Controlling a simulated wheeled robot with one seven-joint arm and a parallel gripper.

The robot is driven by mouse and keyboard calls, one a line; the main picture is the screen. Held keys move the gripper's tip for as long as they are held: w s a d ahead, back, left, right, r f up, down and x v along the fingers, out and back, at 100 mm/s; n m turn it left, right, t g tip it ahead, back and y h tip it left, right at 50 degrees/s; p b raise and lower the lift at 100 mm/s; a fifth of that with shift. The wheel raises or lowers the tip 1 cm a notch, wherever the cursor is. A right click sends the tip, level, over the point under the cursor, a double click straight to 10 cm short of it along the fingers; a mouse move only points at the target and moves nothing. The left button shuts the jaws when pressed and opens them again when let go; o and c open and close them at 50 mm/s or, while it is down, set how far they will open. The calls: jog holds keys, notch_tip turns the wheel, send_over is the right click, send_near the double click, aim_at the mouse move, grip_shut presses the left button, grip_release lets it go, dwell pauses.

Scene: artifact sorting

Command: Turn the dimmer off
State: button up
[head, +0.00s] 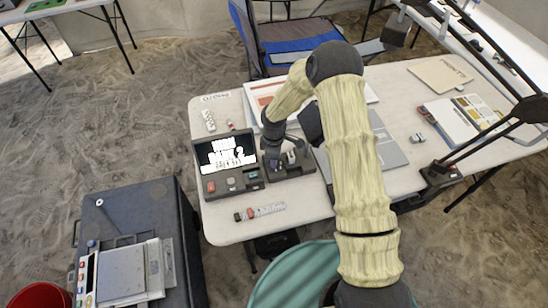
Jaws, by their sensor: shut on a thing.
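A small dark control box (296,171), which looks like the dimmer, stands on the white table just right of a lit screen unit. My arm reaches over the table from the lower right and bends down to this box. My gripper (273,158) points down at the left part of the box and is shut on a small part of it. The fingertips are small and dark against the box, so the exact part and its setting cannot be told.
The screen unit (226,163) with buttons stands close left of my gripper. A grey laptop-like panel (388,152) lies to the right, behind my arm. A black lamp base (439,174) stands at the right. Small labelled tubes (266,210) lie near the front edge.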

jog(key=o, duration=1)
jog(key=shift+r, duration=0.1)
notch_tip(320, 180, up, 17)
jog(key=b, duration=0.1)
jog(key=shift+r, duration=0.1)
jog(key=s+d+r+m+t, duration=0.1)
jog(key=s+d+r+m, duration=0.2)
jog(key=s+d+m, duration=0.5)
jog(key=s+d+r+m+t, duration=0.1)
jog(key=s+d+r+m, duration=0.3)
jog(key=s+d+m, duration=0.3)
jog(key=s+m, duration=0.2)
jog(key=s, duration=0.2)
jog(key=shift+s+d+t+p, duration=0.3)
jog(key=shift+s+d+p, duration=0.05)
jog(key=shift+p, duration=0.05)
